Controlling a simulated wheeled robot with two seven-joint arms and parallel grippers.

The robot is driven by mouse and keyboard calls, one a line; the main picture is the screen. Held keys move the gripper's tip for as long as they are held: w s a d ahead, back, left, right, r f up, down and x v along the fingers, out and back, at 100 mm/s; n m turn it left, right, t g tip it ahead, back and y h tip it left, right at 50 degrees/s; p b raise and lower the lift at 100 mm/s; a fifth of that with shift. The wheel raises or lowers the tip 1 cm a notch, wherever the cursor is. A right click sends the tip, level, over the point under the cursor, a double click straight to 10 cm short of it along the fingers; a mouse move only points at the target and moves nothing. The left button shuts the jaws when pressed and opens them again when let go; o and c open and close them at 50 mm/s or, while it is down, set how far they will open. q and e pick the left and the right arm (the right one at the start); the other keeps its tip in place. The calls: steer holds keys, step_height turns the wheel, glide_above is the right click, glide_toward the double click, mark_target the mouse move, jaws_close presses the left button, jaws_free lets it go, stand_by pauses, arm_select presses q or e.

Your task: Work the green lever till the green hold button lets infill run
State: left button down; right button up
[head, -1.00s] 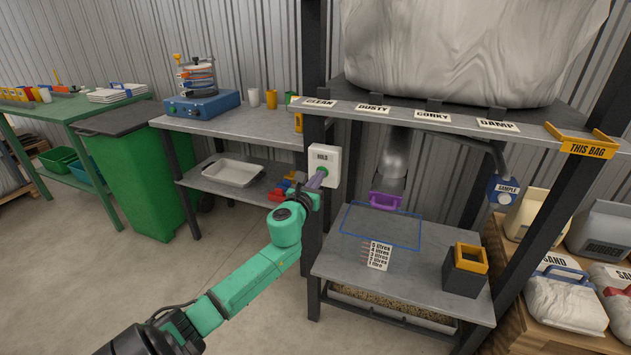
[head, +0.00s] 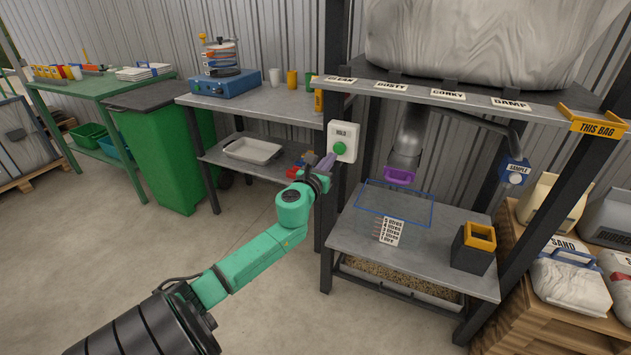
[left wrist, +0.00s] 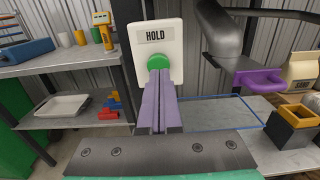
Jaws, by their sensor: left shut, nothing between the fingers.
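The green hold button (head: 339,148) sits on a white box labelled HOLD (head: 342,138), fixed to the dark front post. In the left wrist view the button (left wrist: 158,61) is just beyond my fingertips. My left gripper (head: 325,163) is shut and empty, its purple fingers pointing at the button. In the head view a small gap shows between fingertips and button. The fingers (left wrist: 159,75) overlap the button's lower edge in the wrist view. No green lever is seen; a purple handle (head: 399,175) is under the grey spout (head: 408,140). My right gripper is not in view.
A clear blue-rimmed bin (head: 368,207) stands on the lower shelf under the spout. A dark box with a yellow rim (head: 473,248) stands to its right. The dark post (head: 331,225) is close beside my left gripper. The floor at left is open.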

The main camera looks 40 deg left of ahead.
arm_select(q)
steer(key=f+v, duration=0.1)
steer(key=v, duration=0.6)
steer(key=shift+s+a, duration=0.15)
steer(key=shift+s, duration=0.15)
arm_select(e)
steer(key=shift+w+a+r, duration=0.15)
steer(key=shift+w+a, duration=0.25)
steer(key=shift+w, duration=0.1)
